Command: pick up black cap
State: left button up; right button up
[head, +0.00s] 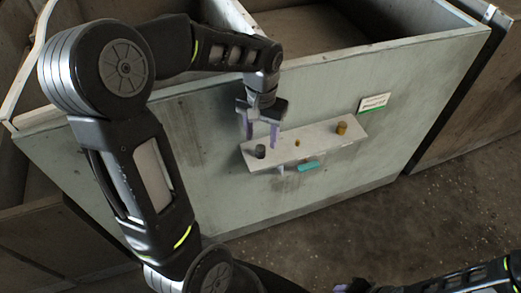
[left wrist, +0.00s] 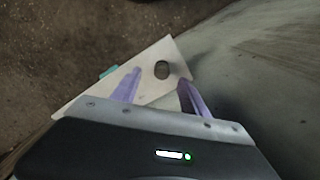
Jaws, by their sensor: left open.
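The black cap (head: 260,152), a small dark cylinder, stands on the left end of a pale narrow shelf (head: 320,139) on the panel's front. My left gripper (head: 261,140) is open, with its two purple fingers pointing down just above and around the cap's end of the shelf.
A gold cylinder (head: 341,128) stands on the shelf's right end, and a small yellow piece (head: 297,142) sits mid-shelf. The grey panel (head: 220,180) rises behind the shelf; a white-green label (head: 374,102) is at right.

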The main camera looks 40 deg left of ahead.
aim_at(260, 148)
pick_arm(q)
jog(key=shift+f, duration=0.3)
jog(key=shift+f, duration=0.1)
jog(key=f, duration=0.5)
jog(key=shift+a, duration=0.2)
jog(key=shift+c, duration=0.3)
grip_shut()
dwell(0.4)
